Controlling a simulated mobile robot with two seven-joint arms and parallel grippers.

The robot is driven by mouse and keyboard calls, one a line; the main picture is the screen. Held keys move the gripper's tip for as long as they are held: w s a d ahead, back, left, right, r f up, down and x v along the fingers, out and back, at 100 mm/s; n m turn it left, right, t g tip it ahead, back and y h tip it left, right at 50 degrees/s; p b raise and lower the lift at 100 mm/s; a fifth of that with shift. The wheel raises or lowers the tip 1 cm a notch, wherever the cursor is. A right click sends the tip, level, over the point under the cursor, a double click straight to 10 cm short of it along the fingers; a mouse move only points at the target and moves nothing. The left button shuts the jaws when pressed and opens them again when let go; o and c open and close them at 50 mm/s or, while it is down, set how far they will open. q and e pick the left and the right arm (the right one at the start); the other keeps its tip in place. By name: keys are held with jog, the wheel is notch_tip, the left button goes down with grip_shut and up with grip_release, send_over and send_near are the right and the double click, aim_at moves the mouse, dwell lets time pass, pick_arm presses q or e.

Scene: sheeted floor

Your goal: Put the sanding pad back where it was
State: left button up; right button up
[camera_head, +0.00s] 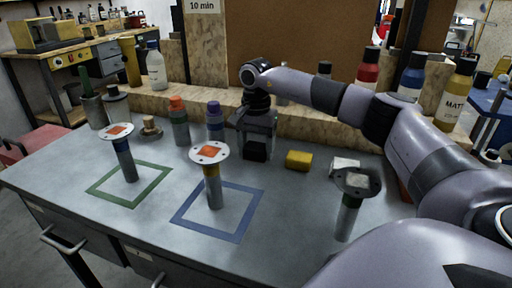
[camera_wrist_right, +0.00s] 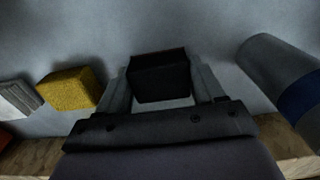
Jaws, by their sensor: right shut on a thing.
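A black block (camera_head: 255,151), which I take to be the sanding pad, is between the fingers of my right gripper (camera_head: 254,143) at the back of the grey table. In the right wrist view the black block (camera_wrist_right: 160,78) fills the space between the two grey fingers, and the gripper is shut on it. It is at or just above the tabletop; I cannot tell if it touches. A yellow block (camera_head: 299,159) lies to its right, and it also shows in the wrist view (camera_wrist_right: 69,89). My left gripper is not in view.
A pale block (camera_head: 345,166) lies right of the yellow one. Disc-topped stands stand in the green outline (camera_head: 160,168), in the blue outline (camera_head: 241,231) and at the right (camera_head: 346,216).

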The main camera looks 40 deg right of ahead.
aim_at(256, 146)
jog(key=shift+f, duration=0.15)
jog(key=o, duration=1.1)
notch_tip(256, 146, up, 12)
jog(key=p, duration=0.1)
jog(key=shift+r, duration=0.2)
jog(key=shift+r, duration=0.1)
